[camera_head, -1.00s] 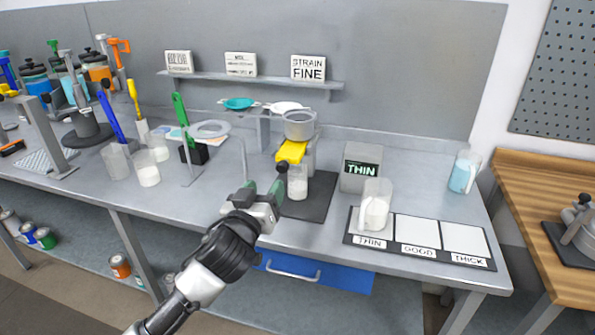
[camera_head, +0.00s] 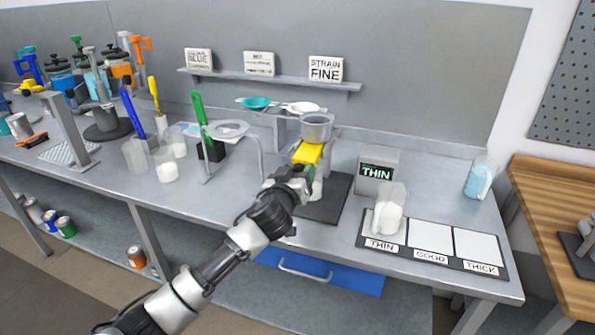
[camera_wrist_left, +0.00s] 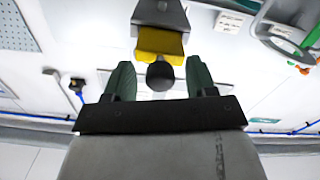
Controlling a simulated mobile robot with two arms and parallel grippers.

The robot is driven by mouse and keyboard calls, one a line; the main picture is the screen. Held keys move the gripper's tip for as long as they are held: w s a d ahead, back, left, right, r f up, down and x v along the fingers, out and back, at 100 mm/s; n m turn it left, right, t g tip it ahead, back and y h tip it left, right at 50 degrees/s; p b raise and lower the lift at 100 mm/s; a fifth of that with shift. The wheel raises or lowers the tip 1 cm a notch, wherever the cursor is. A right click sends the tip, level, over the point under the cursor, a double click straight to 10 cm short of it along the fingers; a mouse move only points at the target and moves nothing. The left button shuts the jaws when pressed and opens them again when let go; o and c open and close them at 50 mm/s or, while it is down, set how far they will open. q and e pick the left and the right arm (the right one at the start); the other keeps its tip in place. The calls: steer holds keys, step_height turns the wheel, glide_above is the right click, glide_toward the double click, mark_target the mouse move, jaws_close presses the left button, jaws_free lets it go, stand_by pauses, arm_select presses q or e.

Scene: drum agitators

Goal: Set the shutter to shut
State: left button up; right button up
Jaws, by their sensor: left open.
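The shutter is most likely the yellow piece (camera_head: 307,153) below the grey metal cup (camera_head: 316,126) on the stand at the middle of the bench. In the left wrist view the yellow piece (camera_wrist_left: 160,42) has a round black knob (camera_wrist_left: 160,74) at its near end. My left gripper (camera_head: 307,172) is open, close in front of the yellow piece. In the wrist view its green fingertips (camera_wrist_left: 160,84) lie either side of the knob, with gaps showing. A clear beaker (camera_head: 317,189) below is partly hidden by the gripper. My right gripper is not in view.
A grey box reading THIN (camera_head: 377,171) stands right of the stand. A beaker of white liquid (camera_head: 389,211) is on the THIN square of the mat (camera_head: 432,262). A thin metal frame (camera_head: 260,158) and green-handled tool (camera_head: 200,112) stand to the left.

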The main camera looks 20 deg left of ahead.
mark_target(303, 160)
arm_select(q)
jaws_close()
steer(key=shift+w+b, duration=0.95)
steer(key=shift+w, duration=1.2)
steer(key=shift+r, duration=0.2)
steer(key=shift+c, duration=1.7)
jaws_free()
steer(key=o, duration=0.3)
steer(key=shift+w+f, duration=0.15)
steer(key=shift+o, duration=0.2)
